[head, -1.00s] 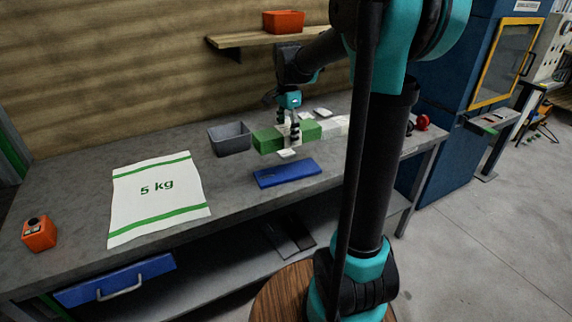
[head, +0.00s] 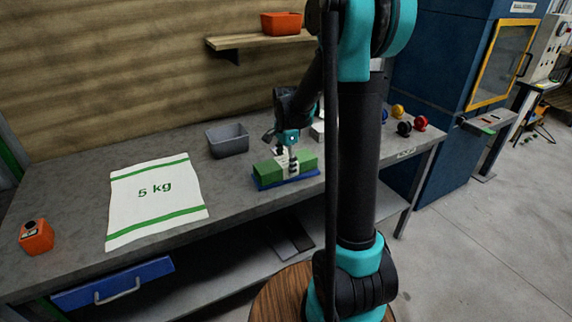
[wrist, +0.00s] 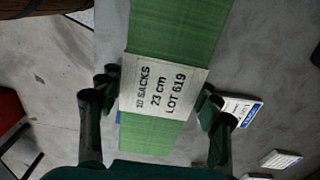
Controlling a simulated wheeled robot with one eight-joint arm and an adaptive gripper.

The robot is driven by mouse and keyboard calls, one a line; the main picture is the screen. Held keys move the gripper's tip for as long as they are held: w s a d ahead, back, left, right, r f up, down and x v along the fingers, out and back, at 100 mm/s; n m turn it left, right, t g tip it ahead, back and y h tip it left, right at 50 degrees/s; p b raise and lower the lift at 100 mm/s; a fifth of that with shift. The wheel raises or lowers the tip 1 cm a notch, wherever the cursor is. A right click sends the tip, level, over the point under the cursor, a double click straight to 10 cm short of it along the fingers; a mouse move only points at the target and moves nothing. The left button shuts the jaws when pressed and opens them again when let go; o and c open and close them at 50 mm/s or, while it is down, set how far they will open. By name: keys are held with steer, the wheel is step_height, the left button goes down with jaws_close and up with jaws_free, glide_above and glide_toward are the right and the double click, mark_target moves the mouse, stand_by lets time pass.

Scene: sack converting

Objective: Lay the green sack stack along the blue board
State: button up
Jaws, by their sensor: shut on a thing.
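The green sack stack (head: 306,162), a long block with a white paper band, is over the blue board (head: 291,182) on the bench. Its length runs roughly the same way as the board, and a blue strip shows along its front. I cannot tell whether it touches the board. My gripper (head: 292,166) is shut on the stack at the band, from above. In the wrist view the stack (wrist: 172,45) runs between the fingers of my gripper (wrist: 160,98), and its band reads "10 SACKS 23 cm LOT 619". The stack hides most of the board there.
A grey bin (head: 228,142) stands behind the stack to the left. A flat white "5 kg" sack (head: 157,205) and an orange device (head: 36,236) lie further left. Small coloured objects (head: 404,129) sit at the bench's right end. White labelled cards (wrist: 281,160) lie near the stack.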

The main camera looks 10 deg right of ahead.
mark_target(286, 161)
steer(key=o, duration=1.5)
steer(key=shift+f, duration=0.1)
steer(key=shift+o, duration=0.2)
step_height(286, 161, up, 12)
steer(key=s+d+f+n+t, duration=0.2)
steer(key=s+f+n, duration=0.5)
steer(key=s, duration=0.4)
steer(key=s+d+f+n+t, duration=0.2)
steer(key=s+f+n, duration=0.5)
steer(key=s, duration=0.4)
steer(key=shift+f, duration=0.25)
